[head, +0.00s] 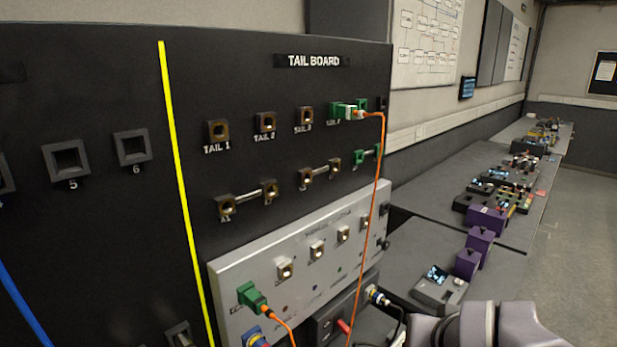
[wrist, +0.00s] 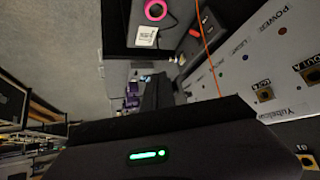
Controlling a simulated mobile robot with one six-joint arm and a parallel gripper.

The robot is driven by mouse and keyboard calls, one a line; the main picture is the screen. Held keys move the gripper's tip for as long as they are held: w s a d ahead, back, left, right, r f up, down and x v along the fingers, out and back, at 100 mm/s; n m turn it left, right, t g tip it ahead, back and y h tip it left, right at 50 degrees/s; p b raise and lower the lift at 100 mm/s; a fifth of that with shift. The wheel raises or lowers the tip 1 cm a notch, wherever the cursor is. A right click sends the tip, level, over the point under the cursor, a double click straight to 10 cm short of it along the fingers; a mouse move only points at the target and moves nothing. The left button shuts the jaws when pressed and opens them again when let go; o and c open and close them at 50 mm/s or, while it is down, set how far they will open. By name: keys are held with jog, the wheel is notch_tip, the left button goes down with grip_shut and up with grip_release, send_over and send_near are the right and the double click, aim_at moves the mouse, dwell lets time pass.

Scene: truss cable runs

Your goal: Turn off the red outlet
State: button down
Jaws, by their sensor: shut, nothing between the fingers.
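A small red part (head: 343,326) shows on a dark box (head: 325,328) below the silver panel in the head view, partly cut off by the lower edge. In the wrist view a bright pink-red ring (wrist: 155,10) sits on a dark face above a white label, and a smaller reddish part (wrist: 195,32) is on the dark box to its right. I cannot tell which is the red outlet, or its switch position. My gripper (wrist: 158,82) shows as a dark shape in the wrist view, shut and empty, apart from these parts. Its fingertips are hard to make out.
The black tail board (head: 290,110) stands at left with the silver panel (head: 300,265) on it. An orange cable (head: 372,220) hangs in front from a green connector (head: 345,112). Grey benches (head: 440,190) with devices run back on the right. Open floor (head: 575,230) lies beyond.

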jog(key=c, duration=1.7)
grip_release()
jog(key=s+a+y, duration=0.1)
jog(key=s+a, duration=0.2)
jog(key=s, duration=0.1)
jog(key=s+a+f+g+y, duration=0.1)
jog(key=s+a, duration=0.2)
jog(key=s, duration=0.2)
jog(key=s+a+f+g+y, duration=0.1)
jog(key=s+a, duration=0.2)
jog(key=s, duration=0.1)
jog(key=shift+s+a+m, duration=0.15)
jog(key=shift+s+m, duration=0.05)
jog(key=shift+m, duration=0.2)
jog(key=o, duration=0.3)
jog(key=shift+o, duration=0.2)
jog(key=shift+w+a+f+m+g+y, duration=0.2)
jog(key=shift+m+g+y, duration=0.1)
jog(key=shift+g, duration=0.2)
jog(key=m+t+y+p, duration=0.2)
jog(key=m+t+y, duration=0.75)
jog(key=m, duration=1.25)
send_near(344, 327)
jog(key=w+a+g+y+b, duration=0.1)
jog(key=w+a+g+b, duration=0.1)
jog(key=w, duration=0.4)
jog(key=shift+w+a+f+b, duration=0.2)
jog(key=shift+a+f+b, duration=0.25)
jog(key=shift+a, duration=0.65)
